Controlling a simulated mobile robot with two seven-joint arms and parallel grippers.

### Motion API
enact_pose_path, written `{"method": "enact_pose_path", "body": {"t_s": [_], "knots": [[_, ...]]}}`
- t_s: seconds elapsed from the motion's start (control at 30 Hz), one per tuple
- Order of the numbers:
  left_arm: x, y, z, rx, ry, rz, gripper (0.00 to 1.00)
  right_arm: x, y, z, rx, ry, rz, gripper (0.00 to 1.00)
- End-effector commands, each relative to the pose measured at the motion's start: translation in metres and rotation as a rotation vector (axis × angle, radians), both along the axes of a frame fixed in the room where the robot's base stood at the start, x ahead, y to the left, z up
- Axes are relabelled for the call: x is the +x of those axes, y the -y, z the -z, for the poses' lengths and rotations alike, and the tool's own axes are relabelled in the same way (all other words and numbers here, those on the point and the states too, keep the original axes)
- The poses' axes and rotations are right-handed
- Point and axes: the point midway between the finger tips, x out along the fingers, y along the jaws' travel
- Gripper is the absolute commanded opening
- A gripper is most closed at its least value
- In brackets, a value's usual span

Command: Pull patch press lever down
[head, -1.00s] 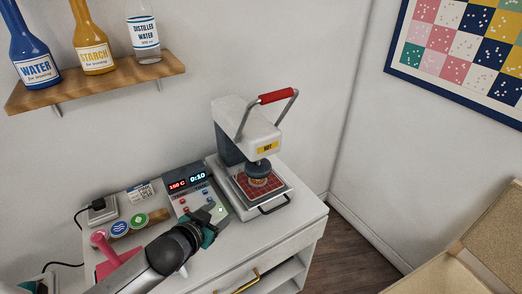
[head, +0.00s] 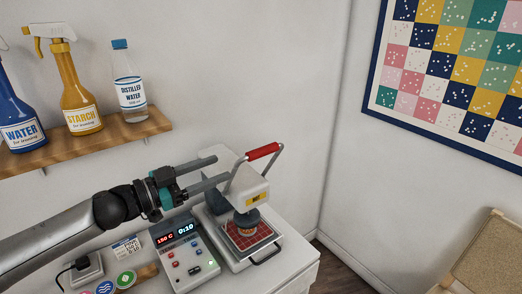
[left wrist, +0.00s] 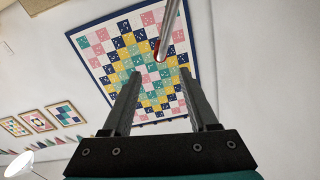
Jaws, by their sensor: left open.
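The patch press (head: 246,192) stands on the white cabinet top. Its lever is raised, with a red grip (head: 263,151) across two metal side arms. A dark round press head hangs over a red checked patch (head: 244,236) on the lower plate; contact between them is hard to tell. My left gripper (head: 222,168) is open and empty, just left of the lever, fingers pointing right towards it. In the left wrist view a metal lever arm (left wrist: 172,22) and a bit of red grip (left wrist: 158,52) show beyond the spread fingers (left wrist: 160,90). My right gripper is out of view.
A wooden shelf (head: 95,140) with several bottles hangs above the arm. Walls stand behind and to the right. A tan chair (head: 485,255) is at lower right.

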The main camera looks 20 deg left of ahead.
Motion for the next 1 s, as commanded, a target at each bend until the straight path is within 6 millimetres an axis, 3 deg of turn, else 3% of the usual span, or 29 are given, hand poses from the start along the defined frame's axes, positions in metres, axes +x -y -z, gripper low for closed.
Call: {"method": "enact_pose_path", "body": {"t_s": [1.0], "knots": [[0.099,0.077,-0.001,0.000,0.000,-0.002,0.59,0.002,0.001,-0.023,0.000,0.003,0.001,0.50]]}}
